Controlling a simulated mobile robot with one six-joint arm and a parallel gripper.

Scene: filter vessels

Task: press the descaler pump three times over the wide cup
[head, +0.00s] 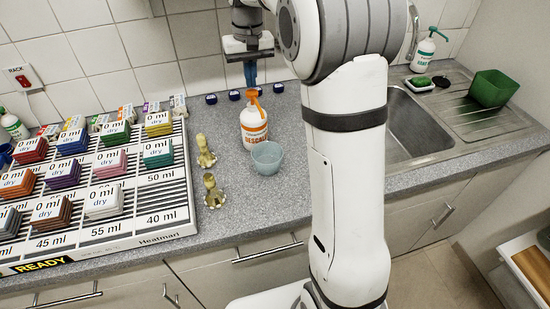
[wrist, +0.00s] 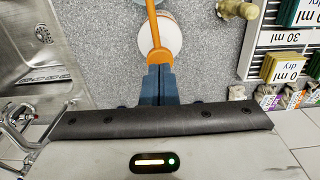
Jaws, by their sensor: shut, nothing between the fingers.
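The descaler bottle (head: 254,134) is white and orange with an orange pump head (head: 252,95). It stands upright on the grey counter. The wide cup (head: 267,158), pale blue and see-through, stands just in front of it, with the spout pointing towards it. My gripper (head: 250,84) is shut and empty, pointing down right over the pump head. In the wrist view, the blue fingers (wrist: 157,84) overlap the base of the orange spout (wrist: 153,30), with the white bottle (wrist: 168,36) below. I cannot tell whether the fingertips touch the pump.
Two yellowish fittings (head: 205,150) (head: 213,190) stand left of the cup. A heat mat rack (head: 150,215) with coloured filter blocks fills the left. Several dark blue caps (head: 234,95) lie behind. The sink (head: 405,125) is at right, with a soap pump bottle (head: 423,53) and green tub (head: 493,88).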

